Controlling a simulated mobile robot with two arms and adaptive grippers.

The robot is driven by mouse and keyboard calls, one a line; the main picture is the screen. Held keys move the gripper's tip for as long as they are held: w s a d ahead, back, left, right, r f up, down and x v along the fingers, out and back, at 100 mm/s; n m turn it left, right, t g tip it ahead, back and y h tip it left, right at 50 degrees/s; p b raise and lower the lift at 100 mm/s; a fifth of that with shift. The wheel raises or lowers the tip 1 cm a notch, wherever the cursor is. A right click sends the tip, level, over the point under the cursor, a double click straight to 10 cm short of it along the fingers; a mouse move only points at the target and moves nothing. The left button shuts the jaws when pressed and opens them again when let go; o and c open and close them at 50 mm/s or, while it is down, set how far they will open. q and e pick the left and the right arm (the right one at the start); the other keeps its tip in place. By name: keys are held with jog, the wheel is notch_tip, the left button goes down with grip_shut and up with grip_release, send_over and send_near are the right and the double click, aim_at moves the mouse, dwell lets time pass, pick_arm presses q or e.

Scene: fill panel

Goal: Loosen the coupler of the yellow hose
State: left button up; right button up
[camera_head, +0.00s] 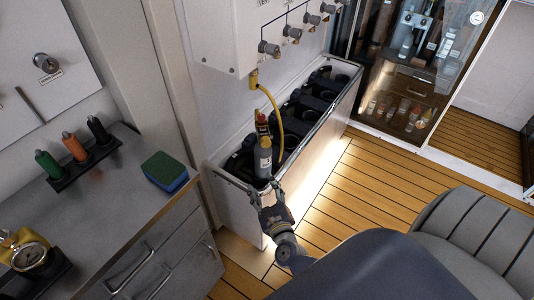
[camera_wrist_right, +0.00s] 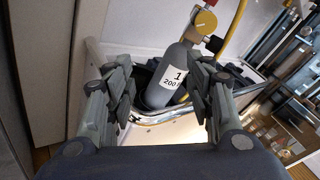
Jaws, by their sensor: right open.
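The yellow hose (camera_head: 276,110) hangs from a yellow fitting (camera_head: 253,79) under the white wall panel (camera_head: 225,40) and curves down beside a grey gas cylinder (camera_head: 263,158). The cylinder stands in the near end of the rack and has a red part on top. In the right wrist view the cylinder (camera_wrist_right: 171,82) carries a label reading "1" and "200", and a yellow round part (camera_wrist_right: 206,22) shows at its top; the hose (camera_wrist_right: 234,32) passes to its right. I cannot tell which part is the coupler. My right gripper (camera_head: 266,190) is open, in front of the cylinder and apart from it.
The long rack (camera_head: 313,148) has several dark, empty-looking holders and a metal rail. Several grey knobs (camera_head: 270,48) line the panel. A chair (camera_head: 470,235) stands at right; wooden floor lies between.

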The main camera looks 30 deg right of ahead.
aim_at(266, 144)
jog(key=w+d+r+m+h, duration=0.2)
jog(key=d+r+m+h, duration=0.15)
jog(key=r+m, duration=0.4)
jog(key=shift+m+y, duration=0.25)
jog(key=shift+m, duration=0.3)
jog(key=x, duration=0.2)
jog(key=f+x, duration=0.1)
jog(key=x, duration=0.5)
jog(key=shift+w+d+f, duration=0.1)
jog(key=shift+d+f, duration=0.2)
jog(key=shift+f, duration=0.1)
jog(key=shift+w+d, duration=0.2)
jog(key=shift+w, duration=0.3)
jog(key=shift+c, duration=0.9)
pick_arm(q)
jog(key=shift+d+f, duration=0.25)
jog(key=shift+d, duration=0.75)
pick_arm(e)
jog(key=c, duration=0.9)
